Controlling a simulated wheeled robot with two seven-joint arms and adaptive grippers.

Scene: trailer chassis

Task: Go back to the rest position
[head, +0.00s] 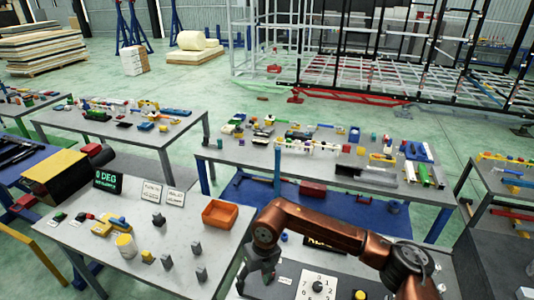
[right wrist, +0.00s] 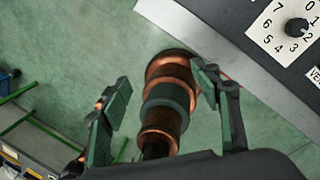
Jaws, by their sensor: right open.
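My right arm, copper-coloured, comes in from the lower right in the head view and bends down at the elbow. My right gripper (head: 260,268) points down in the gap between the left grey table and the panel with the dial. In the right wrist view the right gripper (right wrist: 163,92) has its dark green fingers apart. Nothing is held between them. A copper and dark cylinder behind the fingers has the colours of my own arm. My left gripper is not in view.
A dial plate (head: 318,287) lies close to the right of the gripper; it also shows in the right wrist view (right wrist: 290,30). An orange bin (head: 220,214) stands on the left table (head: 185,240). A long table (head: 260,160) with several parts is behind. Green floor (right wrist: 50,60) is below.

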